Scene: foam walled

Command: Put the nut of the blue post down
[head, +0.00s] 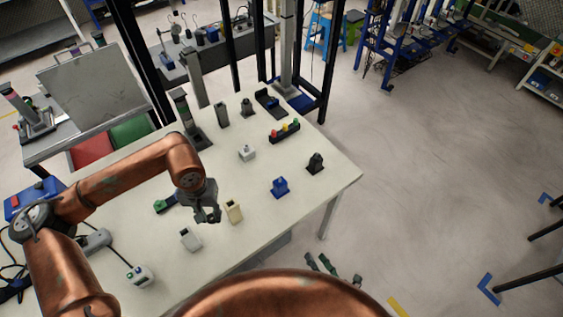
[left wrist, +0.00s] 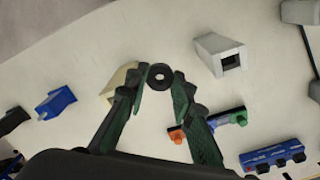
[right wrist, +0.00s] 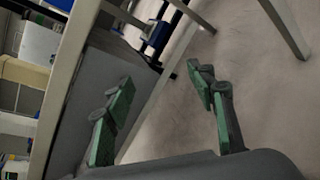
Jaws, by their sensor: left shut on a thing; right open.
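A dark round nut (left wrist: 159,77) with a hole through it is between the fingertips of my left gripper (left wrist: 158,85). My left gripper (head: 207,215) is shut on it and hangs over the table, just left of a beige block in the head view. A blue post (head: 280,186) stands on the table to the right of that gripper; the left wrist view shows it at the left (left wrist: 55,103). My right gripper (head: 333,270) is open and empty, off the table's front edge; its spread fingers fill the right wrist view (right wrist: 158,85).
On the white table (head: 330,190) are the beige block (head: 234,211), a grey box (head: 190,239), a green and orange part (head: 163,204), a black block (head: 315,163) and a white block (head: 247,153). Bare table lies between the beige block and the blue post.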

